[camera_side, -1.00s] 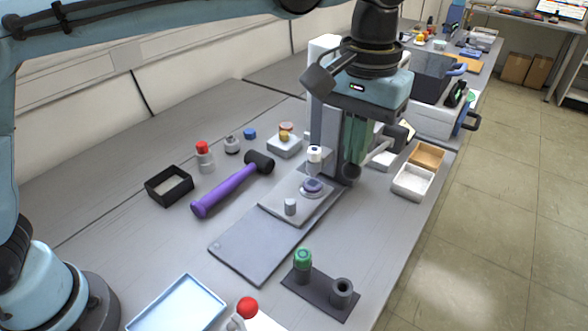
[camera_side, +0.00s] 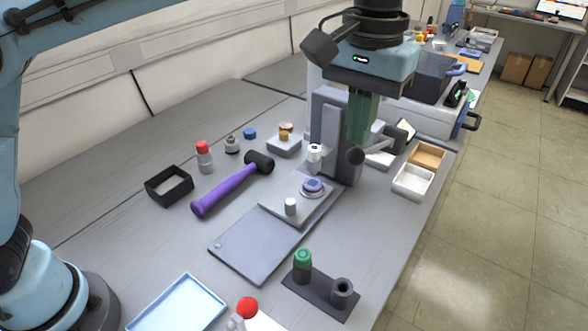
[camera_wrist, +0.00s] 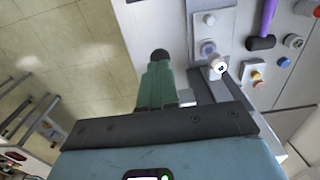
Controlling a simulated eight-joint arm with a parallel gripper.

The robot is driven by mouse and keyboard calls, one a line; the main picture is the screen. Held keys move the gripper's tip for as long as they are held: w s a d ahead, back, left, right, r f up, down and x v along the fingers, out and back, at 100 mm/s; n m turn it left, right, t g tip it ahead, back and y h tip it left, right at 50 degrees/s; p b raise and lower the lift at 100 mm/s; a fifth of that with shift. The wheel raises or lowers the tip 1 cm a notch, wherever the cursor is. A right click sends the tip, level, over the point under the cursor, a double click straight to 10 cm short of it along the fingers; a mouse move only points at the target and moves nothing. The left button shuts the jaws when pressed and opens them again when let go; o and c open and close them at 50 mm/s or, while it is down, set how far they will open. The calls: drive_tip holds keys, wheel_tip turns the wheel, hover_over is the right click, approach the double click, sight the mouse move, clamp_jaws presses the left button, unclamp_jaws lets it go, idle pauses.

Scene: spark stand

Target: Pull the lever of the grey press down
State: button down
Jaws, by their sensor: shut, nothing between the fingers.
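The grey press has a tall column (camera_side: 326,135) on a flat base plate (camera_side: 250,246). Its lever ends in a black ball knob (camera_side: 355,156), right of the column and at mid height. A white-tipped ram (camera_side: 314,152) hangs above a purple round piece (camera_side: 313,185) on the press bed. My gripper (camera_side: 358,142) is shut and empty, its green fingers pointing down just above the knob. In the wrist view the knob (camera_wrist: 160,55) shows right at the fingertips (camera_wrist: 157,67). I cannot tell whether they touch. The lever rod is mostly hidden behind my fingers.
A purple-handled mallet (camera_side: 232,187) and a black open box (camera_side: 169,186) lie to the left. A dark holder with a green-capped piece (camera_side: 303,266) stands in front. Two small trays (camera_side: 413,181) and a machine (camera_side: 430,85) are at right. A blue tray (camera_side: 180,306) is at the front.

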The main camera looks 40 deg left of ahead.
wheel_tip(320, 180, up, 6)
drive_tip(key=shift+r, duration=0.2)
idle(0.4)
drive_tip(key=a+f+t+h, duration=0.1)
drive_tip(key=a+f+t, duration=0.2)
drive_tip(key=a, duration=1.2)
drive_tip(key=s+a+f+t, duration=0.2)
drive_tip(key=s+a+f, duration=0.3)
drive_tip(key=f, duration=0.2)
drive_tip(key=s+a+f+t+y, duration=0.1)
drive_tip(key=s+a+f+t, duration=0.1)
drive_tip(key=s+a+f, duration=0.2)
wheel_tip(320, 180, down, 3)
drive_tip(key=shift+s+a+f, duration=0.2)
drive_tip(key=shift+s+a, duration=0.2)
drive_tip(key=shift+a, duration=0.85)
drive_tip(key=c, duration=1.8)
unclamp_jaws()
